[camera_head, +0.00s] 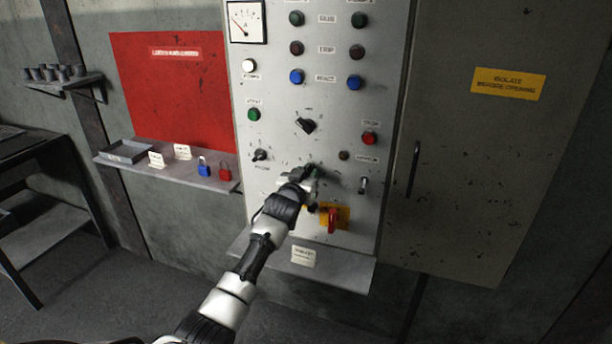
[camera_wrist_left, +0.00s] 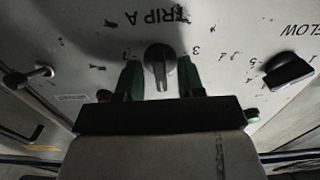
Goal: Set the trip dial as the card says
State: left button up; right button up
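The trip dial (camera_wrist_left: 160,62) is a round black knob with a raised bar, on the grey panel under the upside-down letters "TRIP A" in the left wrist view. My left gripper (camera_wrist_left: 161,80) has its two green fingers apart, one on each side of the knob. I cannot tell whether they touch it. The bar runs roughly up and down in that view. In the head view my left gripper (camera_head: 311,172) is at the lower middle of the panel and hides the dial. A small white card (camera_head: 304,255) stands on the ledge below; its writing is too small to read.
The control panel (camera_head: 318,95) carries lamps, buttons and other knobs. A red emergency handle (camera_head: 332,220) on a yellow plate sits just below right of my gripper. A toggle lever (camera_head: 363,185) is to the right. A shelf at left holds blue (camera_head: 204,167) and red (camera_head: 225,171) padlocks.

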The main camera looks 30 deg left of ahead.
pick_arm(q)
grip_shut()
jog(key=shift+m, duration=0.3)
jog(key=m+p, duration=0.1)
jog(key=m, duration=0.8)
dwell(0.4)
jog(key=shift+f+m, duration=0.1)
jog(key=shift+m, duration=0.2)
grip_release()
